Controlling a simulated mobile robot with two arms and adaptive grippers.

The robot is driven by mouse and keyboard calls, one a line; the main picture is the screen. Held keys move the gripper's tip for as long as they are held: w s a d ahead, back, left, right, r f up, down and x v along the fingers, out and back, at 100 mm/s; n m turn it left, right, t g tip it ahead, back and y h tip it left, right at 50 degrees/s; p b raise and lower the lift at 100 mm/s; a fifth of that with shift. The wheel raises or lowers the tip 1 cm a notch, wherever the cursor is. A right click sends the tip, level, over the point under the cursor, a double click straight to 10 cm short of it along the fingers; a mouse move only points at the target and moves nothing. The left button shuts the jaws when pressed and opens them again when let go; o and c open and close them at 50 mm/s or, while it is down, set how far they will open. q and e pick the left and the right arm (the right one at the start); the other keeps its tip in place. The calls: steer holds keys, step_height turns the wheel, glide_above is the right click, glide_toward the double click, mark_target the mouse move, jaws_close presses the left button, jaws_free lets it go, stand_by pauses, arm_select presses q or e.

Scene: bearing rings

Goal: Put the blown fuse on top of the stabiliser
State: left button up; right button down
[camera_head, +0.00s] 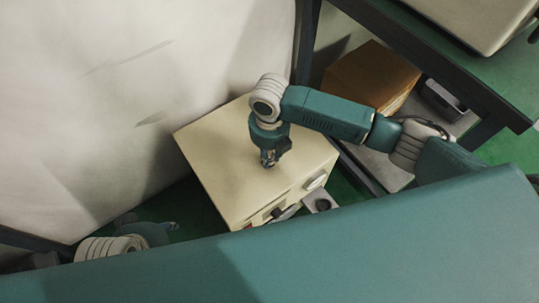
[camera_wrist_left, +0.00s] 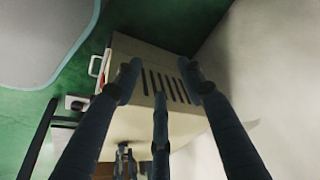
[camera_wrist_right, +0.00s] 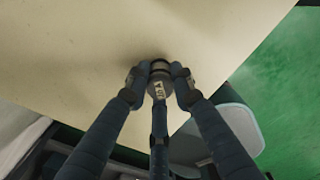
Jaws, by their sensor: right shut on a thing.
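The stabiliser is a cream box (camera_head: 240,165) with dials and a switch on its front and a flat top. My right gripper (camera_head: 268,160) points down over the middle of that top. In the right wrist view, its fingers are closed around a small dark grey cylinder with a metallic band, the fuse (camera_wrist_right: 158,88), with the cream top (camera_wrist_right: 130,40) behind it. Whether the fuse touches the top I cannot tell. My left gripper (camera_wrist_left: 160,82) is open and empty, facing the vented side of the stabiliser (camera_wrist_left: 140,50). In the head view my left arm is low at the left.
A brown box (camera_head: 370,75) sits on a shelf to the right, under a dark-framed green bench (camera_head: 440,45). A pale wall (camera_head: 130,90) is close on the left.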

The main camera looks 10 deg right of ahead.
steer(key=shift+f, duration=0.15)
steer(key=c, duration=1.5)
jaws_free()
